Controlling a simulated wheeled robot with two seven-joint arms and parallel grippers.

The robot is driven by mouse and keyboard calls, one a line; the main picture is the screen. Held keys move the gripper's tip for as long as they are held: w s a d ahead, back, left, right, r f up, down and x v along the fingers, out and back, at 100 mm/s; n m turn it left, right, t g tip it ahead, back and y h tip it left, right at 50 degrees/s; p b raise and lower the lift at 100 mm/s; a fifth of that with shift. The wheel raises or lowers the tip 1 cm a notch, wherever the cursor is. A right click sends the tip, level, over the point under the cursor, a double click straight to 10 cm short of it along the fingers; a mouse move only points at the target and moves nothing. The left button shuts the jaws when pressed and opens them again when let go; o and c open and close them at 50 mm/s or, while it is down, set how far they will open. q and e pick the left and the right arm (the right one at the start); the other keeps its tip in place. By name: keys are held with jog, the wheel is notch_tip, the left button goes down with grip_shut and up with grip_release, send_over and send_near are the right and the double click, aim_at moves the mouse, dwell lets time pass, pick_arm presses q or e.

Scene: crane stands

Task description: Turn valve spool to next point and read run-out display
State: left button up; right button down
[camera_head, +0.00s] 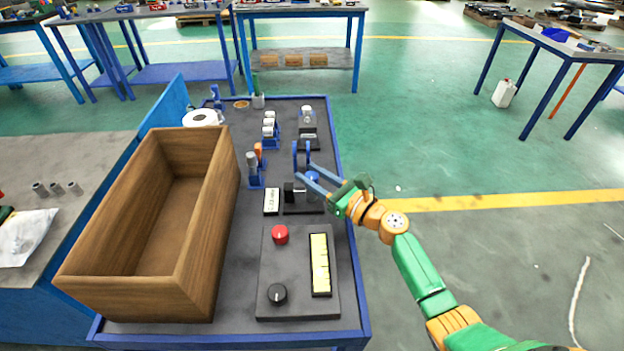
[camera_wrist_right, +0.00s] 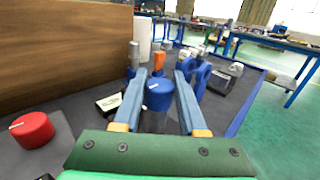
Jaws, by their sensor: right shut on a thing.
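My right gripper (camera_head: 310,180) reaches in from the right over the dark bench top. In the right wrist view its two blue-grey fingers (camera_wrist_right: 158,92) are shut on a round blue knob (camera_wrist_right: 158,97), one on each side. The knob belongs to a black fixture (camera_head: 303,204), which the gripper partly covers; the spool itself is hard to make out. A small white display (camera_head: 271,202) lies just left of the fixture, its characters too small to read. It also shows in the right wrist view (camera_wrist_right: 109,103). My left gripper is not in view.
An open wooden crate (camera_head: 230,190) stands close on the left. Blue stands (camera_head: 256,178) and small parts lie behind.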

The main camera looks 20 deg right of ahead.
aim_at(317, 180)
jog(key=shift+c, duration=2.3)
grip_release()
jog(key=v, duration=0.7)
jog(key=shift+s, duration=0.1)
